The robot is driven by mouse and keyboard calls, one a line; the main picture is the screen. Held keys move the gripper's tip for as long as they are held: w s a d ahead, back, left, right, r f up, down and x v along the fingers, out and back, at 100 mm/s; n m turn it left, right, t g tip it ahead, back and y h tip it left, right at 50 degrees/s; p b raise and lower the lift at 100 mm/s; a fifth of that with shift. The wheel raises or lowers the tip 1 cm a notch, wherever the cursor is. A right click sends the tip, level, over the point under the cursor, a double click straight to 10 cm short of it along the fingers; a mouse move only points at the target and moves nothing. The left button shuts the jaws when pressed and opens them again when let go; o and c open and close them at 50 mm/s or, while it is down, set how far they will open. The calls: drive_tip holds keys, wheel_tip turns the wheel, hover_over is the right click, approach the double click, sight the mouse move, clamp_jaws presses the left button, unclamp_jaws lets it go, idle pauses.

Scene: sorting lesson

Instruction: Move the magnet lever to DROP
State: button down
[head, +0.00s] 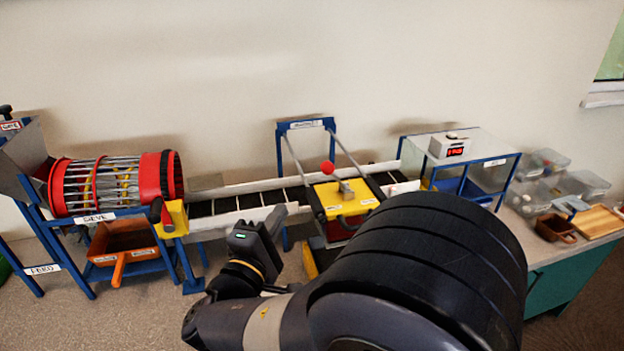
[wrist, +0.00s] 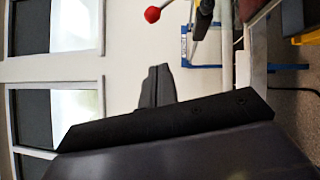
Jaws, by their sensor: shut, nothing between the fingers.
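The magnet lever shows as a red ball knob (head: 328,167) on a grey mount on a yellow-topped box (head: 345,197), which sits over the conveyor under a blue frame. Small labels on the yellow top are too small to read. The red knob also shows at the top of the wrist view (wrist: 152,14). My gripper (head: 274,217) is shut and empty, left of and nearer than the yellow box, apart from the lever. Its dark fingertips show together in the wrist view (wrist: 157,85). My arm hides part of the area right of and below the box.
A red-ended sieve drum (head: 115,185) on a blue stand is at left, with an orange tray (head: 122,243) beneath. The conveyor (head: 238,205) runs behind my gripper. At right, a clear-walled unit (head: 470,165), clear bins (head: 582,184) and a wooden tray (head: 597,222) occupy the bench.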

sight(335, 178)
drive_tip(key=w+d+r+p, duration=0.2)
drive_tip(key=w+d, duration=0.4)
drive_tip(key=w, duration=0.2)
drive_tip(key=shift+w, duration=0.4)
drive_tip(key=shift+d, duration=0.1)
drive_tip(key=shift+r, duration=0.1)
